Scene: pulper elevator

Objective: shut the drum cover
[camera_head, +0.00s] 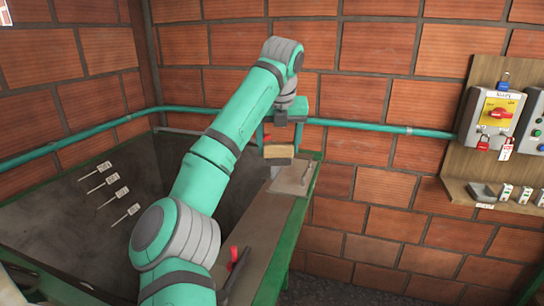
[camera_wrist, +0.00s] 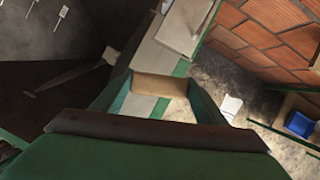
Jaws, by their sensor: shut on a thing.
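My gripper (camera_head: 279,145) is above the far end of the grey ledge, its fingers pointing down. It is shut on a tan block (camera_head: 279,152), which also shows between the two green fingers in the wrist view (camera_wrist: 160,86). A flat grey plate with a thin handle (camera_head: 292,178) lies on the ledge just below and to the right of the block. It also shows beyond the fingers in the wrist view (camera_wrist: 184,24). I cannot tell for sure whether this plate is the drum cover. The ledge behind my arm is partly hidden.
A dark, deep bin (camera_head: 165,165) with several white tags (camera_head: 103,179) on its wall lies left of the ledge. A red-handled lever (camera_head: 234,255) stands on the near ledge. A teal pipe (camera_head: 370,126) runs along the brick wall. A control board (camera_head: 495,115) hangs at right.

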